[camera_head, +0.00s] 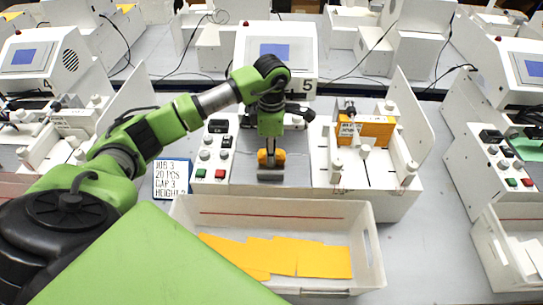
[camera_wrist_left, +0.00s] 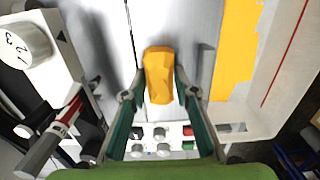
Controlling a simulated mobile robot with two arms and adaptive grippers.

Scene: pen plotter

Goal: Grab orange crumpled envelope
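The orange crumpled envelope (camera_head: 279,158) lies on the machine's grey surface, just below my left gripper (camera_head: 270,150) in the head view. In the left wrist view the envelope (camera_wrist_left: 160,75) is a small, creased orange lump. I cannot tell exactly how high the tips are above the surface. My right gripper is not in view.
A white bin (camera_head: 376,262) with several flat orange envelopes (camera_head: 323,262) stands in front of the machine. A control panel (camera_head: 213,155) is left of the gripper. An orange stack (camera_head: 375,130) sits in the feeder at right. A job sign (camera_head: 171,179) stands at left.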

